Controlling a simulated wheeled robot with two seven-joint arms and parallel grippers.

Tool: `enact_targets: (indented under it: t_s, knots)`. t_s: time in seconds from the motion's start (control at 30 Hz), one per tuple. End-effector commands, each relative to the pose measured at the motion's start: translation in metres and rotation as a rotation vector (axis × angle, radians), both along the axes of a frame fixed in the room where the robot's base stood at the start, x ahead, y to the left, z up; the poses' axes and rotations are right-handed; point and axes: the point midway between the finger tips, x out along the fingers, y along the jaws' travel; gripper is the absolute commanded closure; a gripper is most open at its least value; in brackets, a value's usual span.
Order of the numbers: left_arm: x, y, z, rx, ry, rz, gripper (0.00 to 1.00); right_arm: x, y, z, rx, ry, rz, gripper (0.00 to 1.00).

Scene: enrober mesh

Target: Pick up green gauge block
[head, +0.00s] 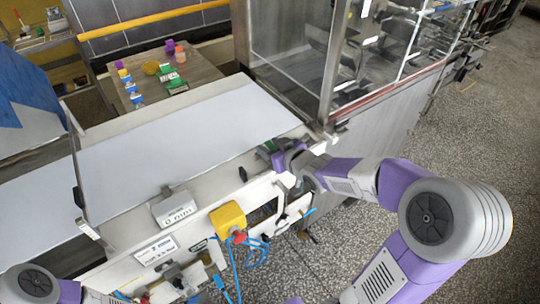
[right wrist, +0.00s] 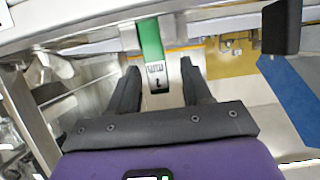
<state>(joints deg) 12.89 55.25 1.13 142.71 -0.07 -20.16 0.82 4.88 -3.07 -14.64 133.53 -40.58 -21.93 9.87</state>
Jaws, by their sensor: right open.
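The green gauge block (right wrist: 151,42) shows in the right wrist view as a green bar with a pale end marked with a dark figure. Its green also shows in the head view (head: 267,146), at the machine's front edge, partly hidden by my gripper. My right gripper (right wrist: 158,70) is open, with its two dark fingers on either side of the block's pale end. A gap shows on the block's right side; contact on the left is hard to tell. In the head view my right gripper (head: 277,157) is at the block. My left gripper is out of view; only part of that arm shows lower left.
A white flat belt (head: 180,130) lies left of the block. A grey box marked "0 mm" (head: 174,208) and a yellow box with a red button (head: 229,219) sit along the front. A glass-sided cabinet (head: 290,50) stands behind. Small coloured items sit on a back table (head: 195,65).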

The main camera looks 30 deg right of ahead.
Motion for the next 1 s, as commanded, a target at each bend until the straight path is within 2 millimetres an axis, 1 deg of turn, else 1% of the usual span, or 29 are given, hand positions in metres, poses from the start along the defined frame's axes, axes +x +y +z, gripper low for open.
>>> enact_targets:
  t_s: [0.1,0.3,0.47,0.6,0.63,0.87,0.97,1.0]
  knots:
    - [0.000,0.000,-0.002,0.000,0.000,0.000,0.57,0.006,0.001,-0.003,0.000,0.000,0.000,0.51]
    - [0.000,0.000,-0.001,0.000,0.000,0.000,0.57,0.006,0.001,-0.002,0.000,0.000,0.000,0.51]
    - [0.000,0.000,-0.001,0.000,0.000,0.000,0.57,0.006,0.001,-0.002,0.000,0.000,0.000,0.76]
    - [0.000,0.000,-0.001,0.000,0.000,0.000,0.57,0.006,0.000,-0.002,0.001,0.000,0.000,0.97]
    - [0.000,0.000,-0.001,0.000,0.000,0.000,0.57,0.006,0.000,-0.002,0.001,0.000,0.000,1.00]
    - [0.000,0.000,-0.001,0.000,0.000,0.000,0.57,0.006,0.000,-0.001,0.000,-0.001,0.000,1.00]
    - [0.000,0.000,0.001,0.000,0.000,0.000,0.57,0.006,0.000,0.004,0.000,-0.002,-0.001,1.00]
    - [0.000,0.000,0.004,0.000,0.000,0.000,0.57,0.006,0.000,0.009,0.000,-0.003,-0.001,1.00]
